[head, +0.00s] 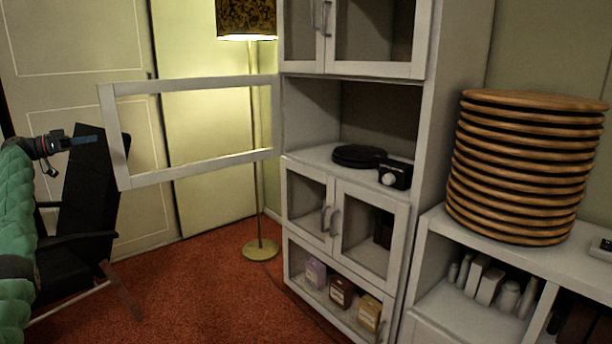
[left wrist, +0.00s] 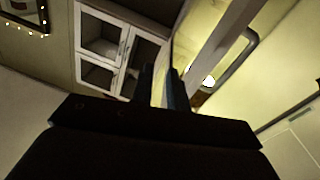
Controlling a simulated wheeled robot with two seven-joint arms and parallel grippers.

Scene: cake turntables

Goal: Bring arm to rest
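My left gripper (head: 97,138) reaches in from the left in the head view, in front of a black chair and left of the swung-out door (head: 195,86) of the white cabinet. It looks empty. In the left wrist view its two dark fingers (left wrist: 162,88) stand a little apart, with background showing between them. The door's frame (left wrist: 222,42) and its handle pass close to the right of the fingers there. My green-sleeved left arm (head: 14,215) runs down the left edge. My right gripper is not in view.
The white cabinet's open middle compartment holds black discs (head: 359,156) and a small black camera-like box (head: 394,174). A stack of wooden discs (head: 524,165) stands on a low unit at right. A lamp (head: 261,248) stands behind the door. Red carpet (head: 205,300) lies clear in front.

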